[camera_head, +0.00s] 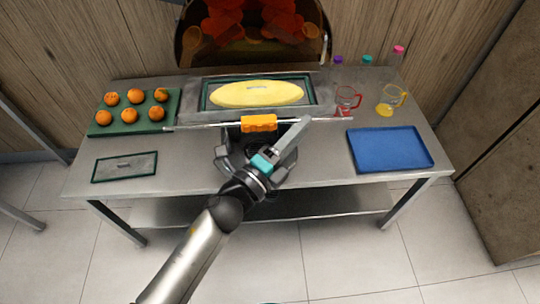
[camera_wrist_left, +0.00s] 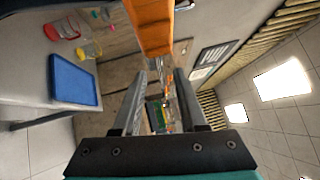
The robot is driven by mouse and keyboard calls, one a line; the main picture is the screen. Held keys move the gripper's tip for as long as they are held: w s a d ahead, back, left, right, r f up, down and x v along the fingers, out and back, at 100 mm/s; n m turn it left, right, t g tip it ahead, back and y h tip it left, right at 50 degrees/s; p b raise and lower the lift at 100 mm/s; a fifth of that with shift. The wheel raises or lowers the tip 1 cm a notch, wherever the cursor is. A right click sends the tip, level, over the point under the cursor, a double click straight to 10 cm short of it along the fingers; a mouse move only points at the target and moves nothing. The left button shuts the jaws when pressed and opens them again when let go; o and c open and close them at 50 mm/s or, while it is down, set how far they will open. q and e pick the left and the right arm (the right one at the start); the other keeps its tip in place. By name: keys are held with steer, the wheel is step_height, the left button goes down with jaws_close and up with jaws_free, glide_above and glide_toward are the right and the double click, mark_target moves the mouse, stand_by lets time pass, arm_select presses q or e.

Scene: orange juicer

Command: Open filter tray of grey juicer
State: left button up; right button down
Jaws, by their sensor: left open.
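The grey juicer stands at the back middle of the steel table, with its dark, rounded upper part (camera_head: 255,40) holding orange shapes. In front of that is a grey tray section (camera_head: 190,108) with a dark green inner rim and a yellow oval piece (camera_head: 256,94). An orange handle (camera_head: 259,123) sits on a thin metal bar along its front; it also shows large at the top of the left wrist view (camera_wrist_left: 152,25). My left gripper (camera_head: 294,138) is open beside and to the right of the handle. Its fingers (camera_wrist_left: 162,88) hold nothing. My right gripper is not in view.
A green tray (camera_head: 172,110) with several oranges is at left, near a small dark-rimmed plate (camera_head: 125,166). A blue tray (camera_head: 390,149) lies at right. A red jug (camera_head: 347,100), a yellow-based jug (camera_head: 391,99) and capped bottles stand behind it.

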arm_select(q)
steer(key=b+v, duration=0.2)
steer(key=v, duration=1.1)
steer(key=shift+s+a, duration=0.25)
steer(key=shift+a, duration=0.1)
steer(key=s+a+f+n+g+y+b, duration=0.1)
steer(key=a+f+n+y, duration=0.3)
steer(key=f, duration=0.8)
steer(key=s+a+f+n+g+y+b, duration=0.1)
steer(key=a+f+n+g+y, duration=0.2)
steer(key=f+n, duration=0.6)
steer(key=s+a+f+n+y+b, duration=0.1)
steer(key=a+f+n+y, duration=0.3)
steer(key=f, duration=1)
steer(key=s+a+f+n+g+y+b, duration=0.1)
steer(key=s+a+f+n+g, duration=0.2)
steer(key=s+f, duration=0.6)
steer(key=s+a+f+n+g+y+b, duration=0.1)
steer(key=s+f+n+g, duration=0.5)
steer(key=s, duration=1)
step_height(320, 180, down, 3)
steer(key=shift+a+f+b, duration=0.1)
steer(key=shift+a+b, duration=0.2)
steer(key=shift+a, duration=0.55)
